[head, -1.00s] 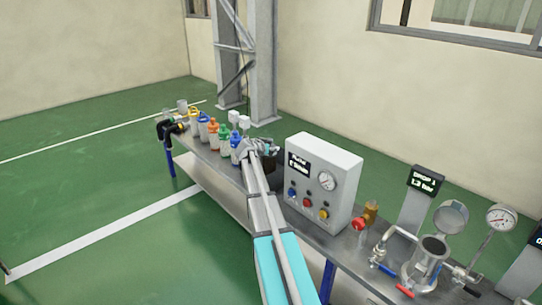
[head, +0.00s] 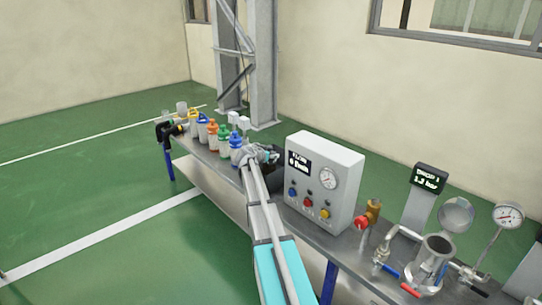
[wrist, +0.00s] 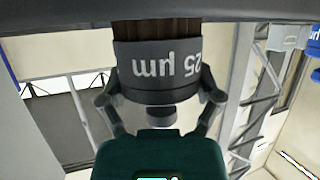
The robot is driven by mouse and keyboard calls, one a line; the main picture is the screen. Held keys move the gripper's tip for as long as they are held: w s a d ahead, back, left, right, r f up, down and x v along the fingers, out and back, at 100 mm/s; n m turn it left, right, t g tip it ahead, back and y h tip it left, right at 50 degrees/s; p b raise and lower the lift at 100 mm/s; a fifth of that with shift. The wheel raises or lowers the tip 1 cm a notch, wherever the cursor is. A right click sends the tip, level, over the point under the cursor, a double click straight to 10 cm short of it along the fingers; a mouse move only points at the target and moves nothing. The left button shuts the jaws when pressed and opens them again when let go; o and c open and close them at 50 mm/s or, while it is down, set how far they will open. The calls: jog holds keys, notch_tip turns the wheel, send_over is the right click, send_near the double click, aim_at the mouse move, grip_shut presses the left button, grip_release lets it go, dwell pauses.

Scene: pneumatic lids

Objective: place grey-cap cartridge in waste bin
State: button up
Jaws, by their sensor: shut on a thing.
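My gripper (wrist: 160,100) is shut on the grey-cap cartridge. The wrist view shows its dark grey cap (wrist: 158,70) between the fingers, with "25 µm" upside down, and a brown pleated body (wrist: 165,30) beyond it. In the head view my gripper (head: 266,155) is over the bench, left of the control box; the cartridge cannot be made out there.
A control box (head: 322,180) with gauge and buttons stands right of my gripper. Several colour-capped bottles (head: 211,132) line the bench to its left. A metal vessel (head: 432,260) with valves and a gauge stands at the right. A steel column (head: 263,60) rises behind the bench.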

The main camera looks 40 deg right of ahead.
jog(key=shift+f, duration=0.2)
jog(key=o, duration=1.1)
jog(key=shift+r, duration=0.1)
jog(key=shift+r, duration=0.1)
jog(key=shift+s+a+r, duration=0.1)
jog(key=shift+a, duration=0.05)
jog(key=p+v, duration=0.4)
jog(key=v, duration=0.7)
jog(key=shift+a+r, duration=0.2)
jog(key=shift+a, duration=0.1)
